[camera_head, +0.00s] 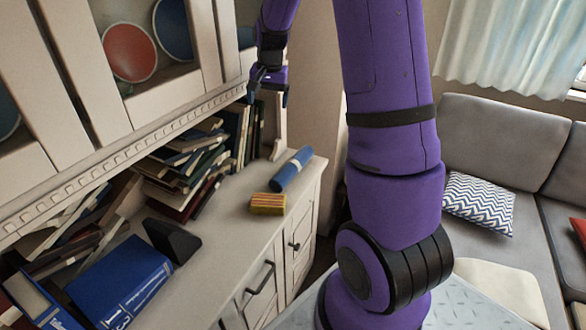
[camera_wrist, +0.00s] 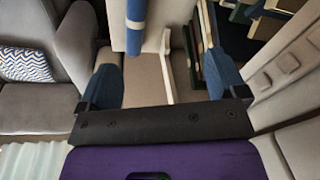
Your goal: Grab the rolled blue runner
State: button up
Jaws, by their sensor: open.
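The rolled blue runner (camera_head: 292,169) is a blue cylinder with a pale band, lying on the cabinet top near its far right end. In the wrist view the runner (camera_wrist: 136,28) shows at the top, left of centre, beyond the fingertips. My gripper (camera_head: 268,93) is above and behind the runner, a little to its left in the head view, and apart from it. In the wrist view my gripper (camera_wrist: 158,62) has its two dark blue fingers wide apart with nothing between them. The runner's far end is cut off in the wrist view.
A yellow and red striped block (camera_head: 268,204) lies close to the runner on the white cabinet top (camera_head: 215,255). Several books (camera_head: 190,170) are stacked and leaning at the left, under an overhanging upper cabinet (camera_head: 160,100). A grey sofa (camera_head: 495,130) stands at the right.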

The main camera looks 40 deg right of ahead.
jog(key=w+d+f+m+g, duration=0.1)
jog(key=w+d+f+m, duration=0.15)
jog(key=d+f, duration=0.6)
jog(key=m, duration=0.2)
send_over(293, 161)
jog(key=shift+g, duration=0.4)
jog(key=f, duration=1.3)
jog(key=shift+d+f, duration=0.3)
notch_tip(293, 161, down, 6)
jog(key=shift+r, duration=0.25)
jog(key=shift+a+f, duration=0.15)
jog(key=shift+f, duration=1.2)
jog(key=shift+a+f, duration=0.1)
jog(key=shift+f, duration=1.2)
jog(key=shift+c, duration=0.2)
jog(key=c, duration=1.1)
